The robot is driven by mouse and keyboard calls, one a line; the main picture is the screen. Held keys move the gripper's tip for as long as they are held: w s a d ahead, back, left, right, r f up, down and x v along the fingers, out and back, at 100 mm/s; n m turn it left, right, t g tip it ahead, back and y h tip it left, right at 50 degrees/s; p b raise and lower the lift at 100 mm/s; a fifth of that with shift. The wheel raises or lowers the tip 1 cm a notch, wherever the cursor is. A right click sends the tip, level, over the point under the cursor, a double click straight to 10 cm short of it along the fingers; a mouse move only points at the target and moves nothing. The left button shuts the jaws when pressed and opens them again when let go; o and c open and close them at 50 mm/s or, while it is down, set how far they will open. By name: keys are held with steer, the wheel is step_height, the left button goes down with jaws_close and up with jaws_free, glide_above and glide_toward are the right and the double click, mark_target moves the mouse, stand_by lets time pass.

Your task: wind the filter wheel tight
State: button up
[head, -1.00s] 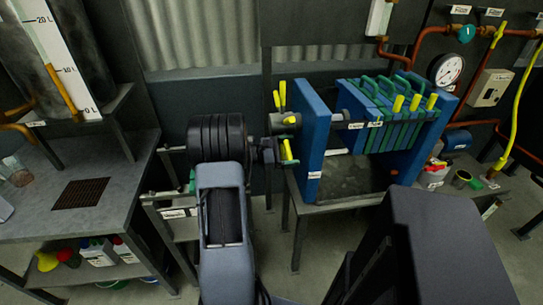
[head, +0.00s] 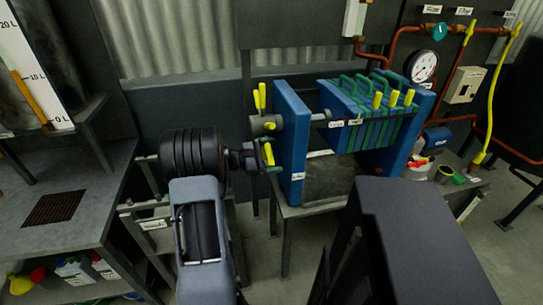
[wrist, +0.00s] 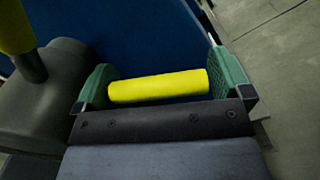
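The filter wheel is a grey hub (head: 263,125) with yellow handles at the left end of the filter press. In the wrist view the lower yellow handle (wrist: 158,86) lies crosswise between the wide-apart green fingers of my gripper (wrist: 165,85). Its ends are close to both fingers; whether they touch is unclear. The grey hub (wrist: 55,95) and part of another yellow handle (wrist: 15,28) show at left.
The blue end plate (head: 291,145) stands just right of the wheel. Green filter plates (head: 372,110) and a pressure gauge (head: 424,66) are farther right. A grey bench (head: 90,195) stands at left. Open floor shows below the press.

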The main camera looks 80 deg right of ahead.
steer(key=shift+w, duration=0.15)
steer(key=v, duration=1.3)
steer(key=shift+w+a, duration=0.25)
steer(key=shift+w, duration=0.1)
